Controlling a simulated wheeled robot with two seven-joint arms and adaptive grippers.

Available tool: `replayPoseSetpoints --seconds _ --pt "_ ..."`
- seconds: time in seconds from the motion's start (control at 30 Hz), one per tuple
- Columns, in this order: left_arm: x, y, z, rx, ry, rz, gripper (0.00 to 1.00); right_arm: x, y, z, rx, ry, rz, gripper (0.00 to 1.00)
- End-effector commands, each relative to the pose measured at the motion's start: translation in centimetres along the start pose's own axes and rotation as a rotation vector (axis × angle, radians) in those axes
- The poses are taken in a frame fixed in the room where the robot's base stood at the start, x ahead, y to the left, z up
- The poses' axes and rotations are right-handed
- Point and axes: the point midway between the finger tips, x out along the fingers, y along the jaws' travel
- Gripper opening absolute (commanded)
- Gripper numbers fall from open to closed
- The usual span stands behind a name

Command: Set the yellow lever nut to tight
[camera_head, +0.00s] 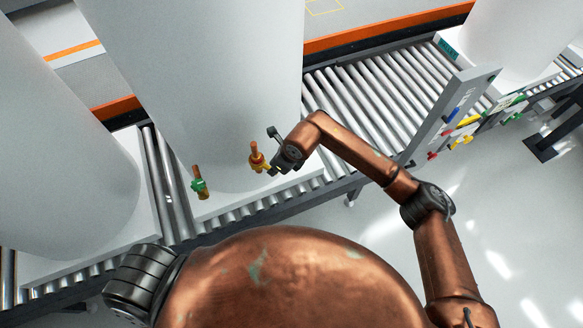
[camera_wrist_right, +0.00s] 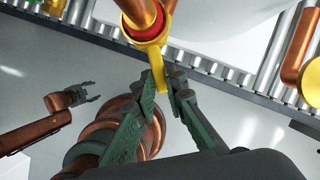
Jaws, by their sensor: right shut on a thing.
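The yellow lever nut (camera_head: 257,161) sits on a copper pipe stub low on the front of the large white tank (camera_head: 215,80). In the right wrist view the yellow lever nut (camera_wrist_right: 148,38) rings the pipe below a red band, and its lever points down between my fingers. My right gripper (camera_head: 270,165) is shut on that lever, and its fingertips (camera_wrist_right: 168,84) show on both sides of it. My left gripper (camera_wrist_right: 90,95) shows only in the right wrist view, at the left, with its fingers apart and empty.
A green lever nut (camera_head: 199,186) on another copper pipe is to the left on the same tank. The tank stands on a white base over a roller conveyor (camera_head: 375,90). A grey panel (camera_head: 450,110) with coloured parts stands at the right. Another white tank (camera_head: 60,150) is at the left.

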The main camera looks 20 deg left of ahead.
Motion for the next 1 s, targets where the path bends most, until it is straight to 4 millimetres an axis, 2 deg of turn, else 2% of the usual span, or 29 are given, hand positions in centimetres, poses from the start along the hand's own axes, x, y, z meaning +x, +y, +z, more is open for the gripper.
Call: replayPoseSetpoints --seconds 0.13,0.53,0.57,0.8,1.0 --pt "0.23 0.04 0.22 0.0 -0.003 0.0 0.48 0.28 0.82 0.8 -0.002 -0.005 0.003 0.0" --pt "0.21 0.04 0.49 -0.001 -0.006 0.0 0.48 0.26 0.92 0.94 -0.001 -0.007 0.003 0.0" --pt "0.21 0.04 0.49 -0.001 -0.006 0.0 0.48 0.26 0.92 0.94 0.0 -0.007 0.003 0.12" --pt "0.21 0.0 0.46 -0.001 -0.006 0.0 0.48 0.26 0.8 0.82 0.001 -0.005 0.002 0.29" --pt "0.21 -0.06 0.42 -0.001 -0.005 -0.001 0.48 0.27 0.77 0.78 0.001 -0.004 0.001 0.29"
